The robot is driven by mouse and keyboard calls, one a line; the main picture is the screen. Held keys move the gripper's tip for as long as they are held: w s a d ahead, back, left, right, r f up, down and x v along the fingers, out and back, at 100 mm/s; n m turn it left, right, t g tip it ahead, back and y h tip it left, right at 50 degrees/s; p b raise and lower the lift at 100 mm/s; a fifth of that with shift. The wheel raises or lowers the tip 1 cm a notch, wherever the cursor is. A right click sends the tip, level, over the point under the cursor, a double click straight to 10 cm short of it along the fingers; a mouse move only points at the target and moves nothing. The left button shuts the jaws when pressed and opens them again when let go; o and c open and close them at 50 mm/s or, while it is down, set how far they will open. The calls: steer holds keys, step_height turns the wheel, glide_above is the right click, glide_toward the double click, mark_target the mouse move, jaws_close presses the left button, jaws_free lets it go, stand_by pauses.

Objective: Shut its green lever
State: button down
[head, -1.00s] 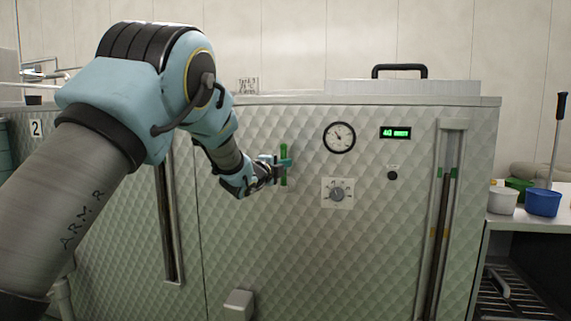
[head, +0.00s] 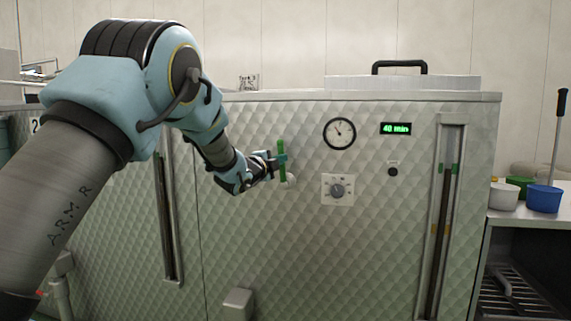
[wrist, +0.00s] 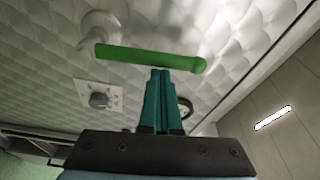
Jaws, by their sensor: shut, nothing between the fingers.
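The green lever (head: 281,148) stands about upright on the quilted metal front of the machine, left of the round gauge. Its white mount (head: 289,181) is at its lower end. In the wrist view the lever (wrist: 145,56) lies across the picture, with the mount (wrist: 100,28) at its left end. My gripper (head: 279,160) is at the lever, coming from the left. In the wrist view its teal fingers (wrist: 160,73) are together and empty, with the tips at the lever's edge toward its free end. I cannot tell whether they touch it.
A dial knob (head: 338,190), a gauge (head: 339,134) and a lit green display (head: 396,129) are to the right. A vertical sight tube (head: 444,200) is further right. Bowls (head: 543,199) stand on a side table. A grey block (head: 237,304) juts out below.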

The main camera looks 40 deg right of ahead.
steer(key=w+a+f+n+t+b, duration=0.5)
steer(key=w+f+n+b, duration=0.2)
steer(key=n+b, duration=1.1)
steer(key=shift+w+f+n+t, duration=0.4)
steer(key=shift+f+n, duration=0.15)
steer(key=shift+n, duration=0.35)
